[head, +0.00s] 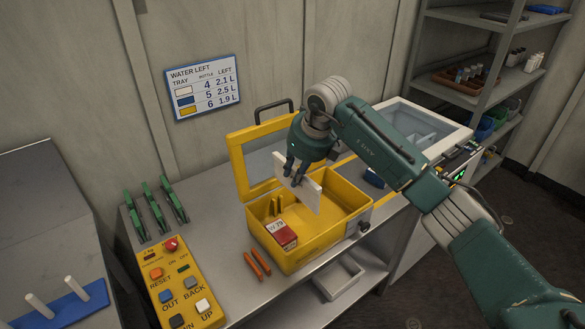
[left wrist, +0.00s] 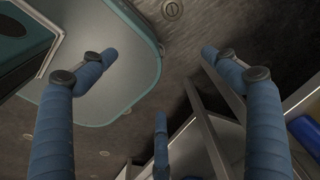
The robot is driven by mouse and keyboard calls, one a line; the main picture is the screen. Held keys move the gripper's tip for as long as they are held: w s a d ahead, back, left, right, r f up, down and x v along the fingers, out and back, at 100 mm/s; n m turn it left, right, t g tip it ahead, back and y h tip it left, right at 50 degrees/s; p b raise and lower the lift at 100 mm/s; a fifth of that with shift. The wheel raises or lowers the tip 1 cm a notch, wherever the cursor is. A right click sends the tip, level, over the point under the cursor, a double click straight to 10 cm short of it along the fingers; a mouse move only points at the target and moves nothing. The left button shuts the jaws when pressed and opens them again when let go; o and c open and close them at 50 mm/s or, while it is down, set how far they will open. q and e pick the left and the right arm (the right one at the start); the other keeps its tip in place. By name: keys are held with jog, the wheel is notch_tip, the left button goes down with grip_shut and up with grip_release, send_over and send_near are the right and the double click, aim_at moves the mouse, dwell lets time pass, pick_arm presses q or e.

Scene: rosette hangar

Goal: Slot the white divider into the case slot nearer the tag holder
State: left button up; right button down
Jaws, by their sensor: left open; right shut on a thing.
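My right gripper (head: 294,172) is shut on the white divider (head: 309,194), a thin plate that hangs tilted over the open yellow case (head: 318,252). The divider's lower edge overlaps the case interior; I cannot tell whether it touches a slot. Short yellow upright pieces (head: 274,207) stand inside at the left. A red and white box (head: 281,234) marked with a number sits in the front left corner. I cannot make out the tag holder for sure. My left gripper (left wrist: 158,62) is open and empty in the left wrist view, away from the case.
The case lid (head: 238,168) stands open at the back left. A white tray (head: 340,279) lies below. Shelves (head: 470,86) stand at the right.

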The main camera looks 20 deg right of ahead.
aim_at(296, 194)
jog(key=f+b, duration=0.1)
jog(key=f, duration=0.1)
jog(key=f+b, duration=0.1)
jog(key=f, duration=0.1)
jog(key=f+b, duration=0.1)
jog(key=shift+s+f+b, duration=0.4)
jog(key=shift+f+b, duration=0.3)
jog(key=shift+f, duration=0.1)
pick_arm(q)
jog(key=f, duration=0.1)
jog(key=s+f, duration=0.1)
jog(key=f, duration=0.1)
jog(key=s+f, duration=0.1)
jog(key=f, duration=0.1)
jog(key=shift+a+f+b, duration=0.1)
jog(key=shift+f+b, duration=0.05)
jog(key=shift+b, duration=0.25)
pick_arm(e)
jog(key=shift+f, duration=0.55)
pick_arm(q)
jog(key=shift+w+f, duration=0.15)
jog(key=shift+f, duration=0.15)
pick_arm(e)
jog(key=shift+f, duration=0.1)
